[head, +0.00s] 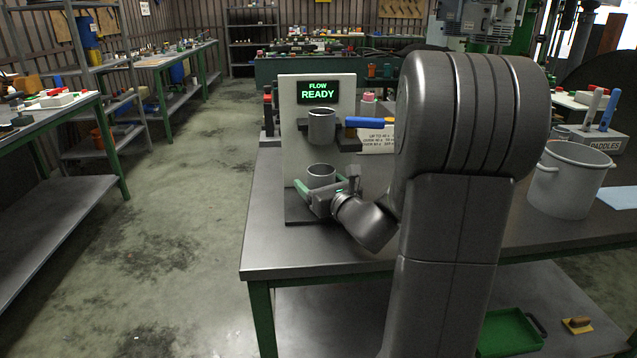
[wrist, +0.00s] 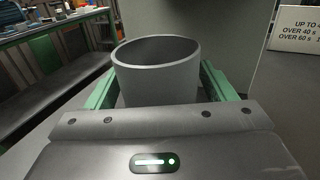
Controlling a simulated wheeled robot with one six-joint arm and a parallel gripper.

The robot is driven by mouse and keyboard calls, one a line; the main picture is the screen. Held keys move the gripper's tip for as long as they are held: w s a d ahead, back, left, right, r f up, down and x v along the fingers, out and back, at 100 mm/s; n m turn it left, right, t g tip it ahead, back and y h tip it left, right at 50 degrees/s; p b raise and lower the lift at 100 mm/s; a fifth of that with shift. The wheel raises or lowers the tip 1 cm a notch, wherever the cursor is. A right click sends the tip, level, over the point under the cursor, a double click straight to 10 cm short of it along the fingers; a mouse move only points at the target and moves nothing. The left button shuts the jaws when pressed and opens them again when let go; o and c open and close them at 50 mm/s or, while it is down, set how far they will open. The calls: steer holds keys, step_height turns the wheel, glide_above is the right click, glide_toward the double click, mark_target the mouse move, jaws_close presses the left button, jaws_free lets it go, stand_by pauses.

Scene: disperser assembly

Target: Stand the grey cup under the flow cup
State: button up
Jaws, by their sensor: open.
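The grey cup (head: 321,175) stands upright on the base of the flow stand, below the flow cup (head: 321,125). The flow cup sits in a dark holder on the stand's pale back panel (head: 290,135). My gripper (head: 322,186) is open, with its green fingers on either side of the grey cup. In the wrist view the grey cup (wrist: 157,72) stands between the two green fingers (wrist: 158,88), and its lower part is hidden behind the gripper body. I cannot tell whether the fingers touch it. The flow cup is not seen in the wrist view.
The display (head: 318,92) reads "FLOW READY". A blue-handled part (head: 368,122) sticks out right of the flow cup, in front of a printed sign (head: 376,140). A large grey pot (head: 570,180) stands at the right of the table (head: 275,235). The table's front left is clear.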

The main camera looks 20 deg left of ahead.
steer(key=v, duration=1.1)
steer(key=shift+s+d+p, duration=0.2)
steer(key=shift+d+p, duration=0.1)
steer(key=shift+p, duration=0.1)
steer(key=b+x, duration=0.1)
steer(key=x, duration=1.1)
steer(key=shift+a+f, duration=0.1)
steer(key=shift+r+p, duration=0.45)
steer(key=shift+r, duration=0.7)
